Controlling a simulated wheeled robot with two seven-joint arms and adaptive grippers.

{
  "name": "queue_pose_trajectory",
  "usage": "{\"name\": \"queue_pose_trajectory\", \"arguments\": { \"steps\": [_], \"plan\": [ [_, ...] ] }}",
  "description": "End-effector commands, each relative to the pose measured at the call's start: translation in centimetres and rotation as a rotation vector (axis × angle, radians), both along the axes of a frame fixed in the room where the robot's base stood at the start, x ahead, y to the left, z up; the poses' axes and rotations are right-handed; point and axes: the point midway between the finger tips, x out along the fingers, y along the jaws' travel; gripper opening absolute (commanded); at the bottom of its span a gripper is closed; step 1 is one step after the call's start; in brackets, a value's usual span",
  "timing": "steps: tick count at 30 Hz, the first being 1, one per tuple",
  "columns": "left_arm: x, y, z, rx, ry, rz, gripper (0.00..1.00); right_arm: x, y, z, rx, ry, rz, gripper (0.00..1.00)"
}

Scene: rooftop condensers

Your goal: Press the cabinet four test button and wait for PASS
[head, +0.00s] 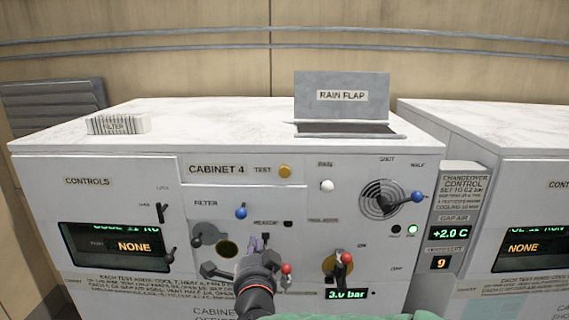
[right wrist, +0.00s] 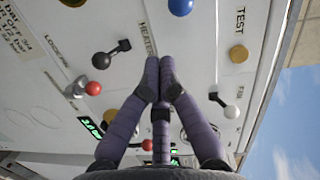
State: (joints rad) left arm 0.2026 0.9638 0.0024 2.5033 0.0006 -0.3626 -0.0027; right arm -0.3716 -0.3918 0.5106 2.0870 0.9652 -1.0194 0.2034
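The cabinet four test button (head: 285,171) is a round amber knob right of the TEST label on the white front panel. In the right wrist view the TEST button (right wrist: 239,54) is at the upper right, apart from my fingers. My right gripper (head: 264,246) is in front of the panel, below and left of the button. In the right wrist view its purple fingers (right wrist: 159,75) come together at the tips, with nothing seen between them. The left display (head: 118,246) reads NONE; its upper line is partly cut off. My left gripper is not in view.
Near the button are a blue-knobbed lever (head: 241,212), a white knob (head: 327,186) and a fan grille (head: 382,198) with a blue-knobbed lever. A red-knobbed lever (head: 346,258) sits lower. A rain flap (head: 341,97) stands raised on top. A second cabinet (head: 480,130) is to the right.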

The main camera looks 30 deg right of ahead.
Motion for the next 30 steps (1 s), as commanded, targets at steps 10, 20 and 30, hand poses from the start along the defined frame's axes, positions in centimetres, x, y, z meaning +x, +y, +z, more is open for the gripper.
{"name": "queue_pose_trajectory", "arguments": {
  "steps": [10, 20, 30],
  "plan": [
    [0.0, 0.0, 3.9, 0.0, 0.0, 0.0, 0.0, -5.4, -3.4, 10.6, 0.218, -0.178, -0.127, 0.0],
    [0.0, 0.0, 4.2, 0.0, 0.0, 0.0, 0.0, -6.3, -4.0, 11.6, 0.259, -0.202, -0.149, 0.0],
    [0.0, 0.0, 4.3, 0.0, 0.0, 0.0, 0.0, -5.7, -4.4, 11.6, 0.257, -0.201, -0.15, 0.0]
  ]
}}
